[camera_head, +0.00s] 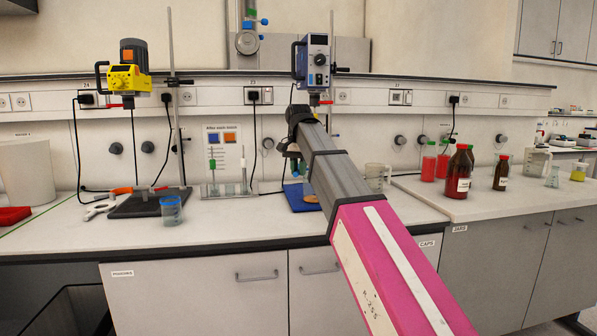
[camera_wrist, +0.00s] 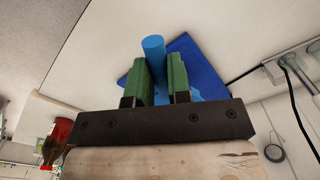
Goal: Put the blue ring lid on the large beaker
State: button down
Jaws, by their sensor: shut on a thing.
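My gripper (camera_wrist: 162,80) has its green fingers closed on a blue piece with a round end (camera_wrist: 154,44), which looks like part of the blue ring lid. Lighter blue shows beside the right finger; the lid's full shape is hidden. In the head view my gripper is near the middle stand over the blue mat (camera_head: 293,203), mostly hidden by my arm. The mat also shows in the wrist view (camera_wrist: 195,52). A clear vessel stands on the mat, partly covered by my arm. A clear beaker with a blue band (camera_head: 171,212) stands on the bench at left. I cannot tell which is the large beaker.
A yellow stirrer (camera_head: 129,77) hangs above a dark stand base (camera_head: 148,204) at left. A second stirrer (camera_head: 316,62) is on the middle stand. A jug (camera_head: 376,177) and red-capped brown bottles (camera_head: 459,172) stand at right. The front bench between left beaker and mat is clear.

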jog(key=w+d+f, duration=0.1)
jog(key=w+d, duration=0.1)
jog(key=w, duration=0.7)
jog(key=shift+w+d+f, duration=0.15)
jog(key=shift+d+f, duration=0.05)
jog(key=shift+f, duration=0.2)
jog(key=shift+f, duration=0.6)
dwell(1.3)
jog(key=c, duration=1)
grip_release()
jog(key=shift+r, duration=3.75)
